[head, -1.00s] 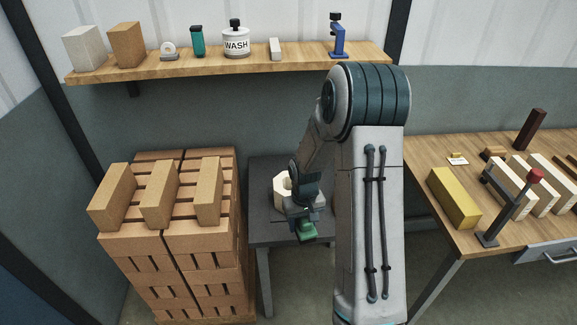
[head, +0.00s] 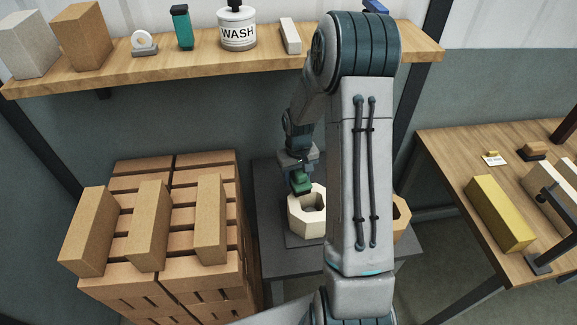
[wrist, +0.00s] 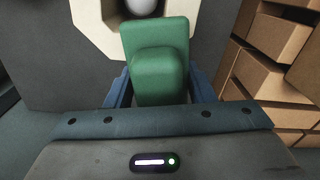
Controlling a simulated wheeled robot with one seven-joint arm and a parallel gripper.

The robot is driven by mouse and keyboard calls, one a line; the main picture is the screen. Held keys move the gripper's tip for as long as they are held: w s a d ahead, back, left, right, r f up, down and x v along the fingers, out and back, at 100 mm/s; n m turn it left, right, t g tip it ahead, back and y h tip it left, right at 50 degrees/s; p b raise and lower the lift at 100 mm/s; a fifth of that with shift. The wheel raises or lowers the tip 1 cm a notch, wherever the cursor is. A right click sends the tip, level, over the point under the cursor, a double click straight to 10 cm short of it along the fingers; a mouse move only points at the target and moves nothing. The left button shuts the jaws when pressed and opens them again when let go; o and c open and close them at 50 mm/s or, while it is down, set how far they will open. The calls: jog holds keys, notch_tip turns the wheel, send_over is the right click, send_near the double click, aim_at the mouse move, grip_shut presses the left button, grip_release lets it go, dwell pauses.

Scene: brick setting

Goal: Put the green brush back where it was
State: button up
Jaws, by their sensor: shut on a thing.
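The green brush (head: 302,186) is in my gripper (head: 299,167), which is shut on it. In the wrist view the brush (wrist: 155,62) sits between the blue fingers, and its bristles are not visible. In the head view the brush is at the back left edge of a cream eight-sided block (head: 297,222) with an opening in its top. I cannot tell whether they touch. The block also shows in the wrist view (wrist: 92,18), with a pale rounded thing (wrist: 143,6) in its opening. The block stands on a dark grey table (head: 272,190).
A tan block (head: 402,214) is partly hidden behind my arm. Stacked bricks (head: 205,275) stand left of the grey table. A wooden shelf (head: 180,68) above holds bricks, a WASH bottle (head: 237,30) and a green-teal container (head: 183,28). A workbench (head: 455,150) stands at right.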

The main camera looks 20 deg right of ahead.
jog(key=w+d+f+n+b, duration=0.1)
jog(key=w+d+n+b, duration=0.2)
jog(key=d+n+b, duration=0.4)
jog(key=w+d+f+n+b, duration=0.1)
jog(key=w+d+n+b, duration=0.2)
jog(key=d+n+b, duration=0.45)
jog(key=shift+n, duration=0.65)
jog(key=w+a+f, duration=0.2)
jog(key=a, duration=0.1)
jog(key=w+a+f+p, duration=0.1)
jog(key=w+a+f, duration=0.1)
jog(key=w+a, duration=0.1)
jog(key=w+a+f+p, duration=0.1)
jog(key=w+a+f, duration=0.1)
jog(key=w+a, duration=0.1)
jog(key=shift+a+f, duration=0.2)
jog(key=shift+a, duration=0.25)
jog(key=shift+f+p, duration=0.35)
jog(key=shift+f, duration=1.7)
jog(key=shift+f, duration=0.2)
jog(key=o, duration=0.9)
jog(key=shift+o, duration=0.2)
